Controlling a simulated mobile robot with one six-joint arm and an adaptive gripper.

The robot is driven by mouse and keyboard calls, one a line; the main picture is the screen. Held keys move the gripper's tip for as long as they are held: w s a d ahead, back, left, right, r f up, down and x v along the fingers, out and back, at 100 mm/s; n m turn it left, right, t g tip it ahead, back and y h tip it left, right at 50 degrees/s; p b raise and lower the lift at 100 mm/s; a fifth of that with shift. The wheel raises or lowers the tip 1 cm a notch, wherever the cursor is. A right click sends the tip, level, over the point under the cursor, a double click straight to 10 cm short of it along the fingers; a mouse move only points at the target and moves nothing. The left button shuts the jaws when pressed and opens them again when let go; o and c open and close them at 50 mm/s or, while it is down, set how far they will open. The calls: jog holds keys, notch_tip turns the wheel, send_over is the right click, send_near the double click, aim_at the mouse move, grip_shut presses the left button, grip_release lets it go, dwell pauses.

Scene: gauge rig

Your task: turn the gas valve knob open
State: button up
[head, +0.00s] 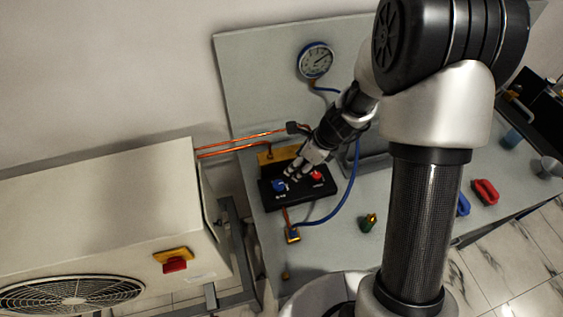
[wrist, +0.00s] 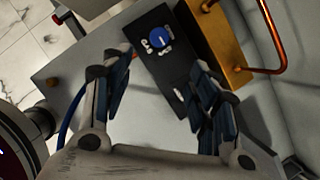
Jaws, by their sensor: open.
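A black valve block (head: 268,198) lies on the grey bench and carries a blue knob (head: 278,186) and a red knob (head: 316,175). I cannot tell from the unreadable labels which one is the gas valve. My gripper (head: 291,178) is open above the block, with its fingers between the two knobs in the head view. In the wrist view the open gripper (wrist: 162,68) has the block (wrist: 158,70) between its fingers, and the blue knob (wrist: 161,36) is beyond the fingertips. The red knob is not clearly visible there. No contact with a knob is clear.
A round gauge (head: 315,60) is on the back panel. Copper pipes (head: 240,141) run left to a white fan unit (head: 90,210). A blue hose (head: 345,200) loops beside the block. A brass fitting (head: 368,222) and a red clamp-like item (head: 486,191) lie right.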

aim_at(279, 184)
jog(key=b+x, duration=0.6)
jog(key=x, duration=1.1)
jog(key=shift+s+f+b, duration=0.1)
jog(key=shift+f+b, duration=0.2)
jog(key=shift+f, duration=0.05)
jog(key=shift+c, duration=0.2)
jog(key=c, duration=1)
jog(key=shift+c, duration=0.2)
